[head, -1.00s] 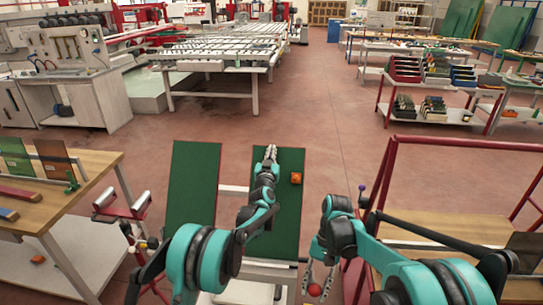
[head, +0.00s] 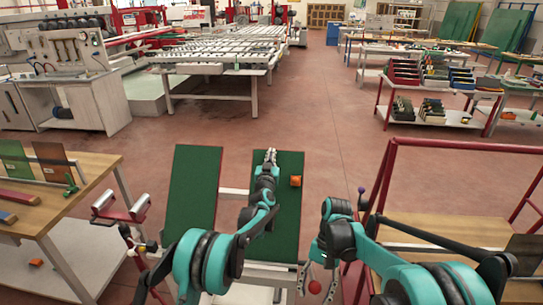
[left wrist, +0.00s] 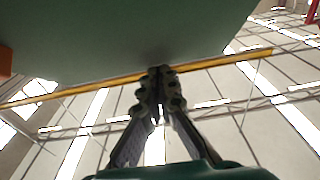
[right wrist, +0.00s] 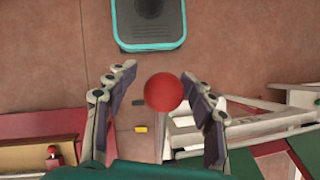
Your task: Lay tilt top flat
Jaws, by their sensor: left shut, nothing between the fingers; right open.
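The tilt top shows in the head view as two long green panels, a left panel (head: 193,190) and a right panel (head: 289,215), on a pale frame (head: 234,192). They look sloped. My left gripper (head: 271,156) is shut and empty at the far end of the right panel. A red ball knob (head: 315,287) is at my right gripper (head: 316,275). In the right wrist view, the open fingers (right wrist: 165,95) are either side of the knob (right wrist: 163,92).
An orange block (head: 296,181) lies on the right panel. A wooden table (head: 85,170) stands on the left, and a red-framed rack (head: 400,160) on the right. A roller stand (head: 125,208) is beside the left panel. The floor beyond the panels is clear.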

